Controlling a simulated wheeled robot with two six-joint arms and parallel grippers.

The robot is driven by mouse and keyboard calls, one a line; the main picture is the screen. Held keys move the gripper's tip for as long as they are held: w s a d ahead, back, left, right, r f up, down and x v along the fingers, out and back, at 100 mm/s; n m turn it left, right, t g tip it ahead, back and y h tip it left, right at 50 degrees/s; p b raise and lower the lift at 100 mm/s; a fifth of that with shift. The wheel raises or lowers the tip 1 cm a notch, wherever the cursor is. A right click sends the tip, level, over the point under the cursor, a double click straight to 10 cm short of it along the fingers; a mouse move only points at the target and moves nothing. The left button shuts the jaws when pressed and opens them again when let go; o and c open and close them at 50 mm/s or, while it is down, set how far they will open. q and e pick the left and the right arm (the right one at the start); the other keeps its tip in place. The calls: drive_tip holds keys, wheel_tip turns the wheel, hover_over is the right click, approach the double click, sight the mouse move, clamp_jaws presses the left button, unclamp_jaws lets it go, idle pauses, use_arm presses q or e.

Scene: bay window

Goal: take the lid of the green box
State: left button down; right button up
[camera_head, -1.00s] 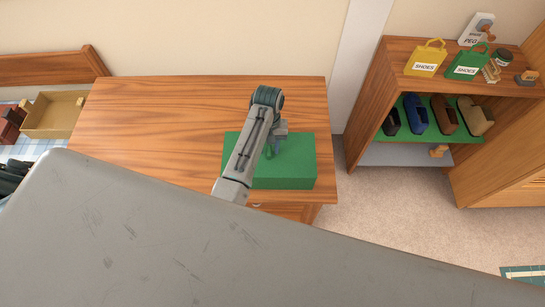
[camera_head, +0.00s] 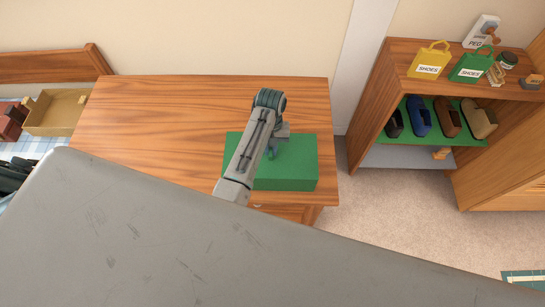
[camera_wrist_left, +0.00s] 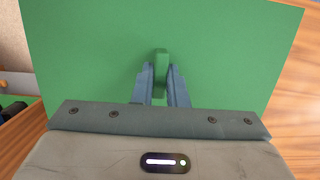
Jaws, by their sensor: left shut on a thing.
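The green box (camera_head: 295,172) stands on the wooden dresser top near its front right corner. Its flat green lid (camera_wrist_left: 90,60) fills most of the left wrist view, with a small upright green handle (camera_wrist_left: 161,62) in the middle. My left gripper (camera_wrist_left: 162,80) is shut on this handle, one finger on each side. In the head view my left gripper (camera_head: 272,150) is over the box, partly hidden by its own arm. I cannot tell whether the lid is apart from the box. My right gripper is not in view.
The dresser top (camera_head: 160,130) is clear left of the box. A shelf unit (camera_head: 390,90) with yellow (camera_head: 428,62) and green SHOES bags (camera_head: 470,67) and several shoes stands to the right. An open cardboard box (camera_head: 57,113) lies at the left.

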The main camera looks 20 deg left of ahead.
use_arm(q)
drive_tip(key=shift+r+p, duration=0.4)
drive_tip(key=shift+r, duration=0.4)
drive_tip(key=shift+r, duration=1.65)
drive_tip(key=shift+f, duration=0.1)
